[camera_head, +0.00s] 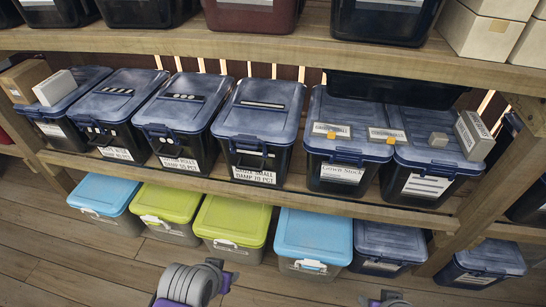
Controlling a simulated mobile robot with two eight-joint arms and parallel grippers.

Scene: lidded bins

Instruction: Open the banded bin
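Several dark bins with blue lids stand in a row on the middle shelf. The bin in the middle of the row (262,112) has one straight light stripe on its lid and a plain mark on its front, so it looks like the banded one. Its lid is shut, with a dark latch at the front and a white label below. The bin to its left (180,115) has a row of light dots on its lid, and the one further left (108,108) has smaller marks.
A white box (54,88) lies on the far left bin's lid. The upper shelf (280,50) overhangs the row. Green and light blue bins (312,238) stand on the floor below.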

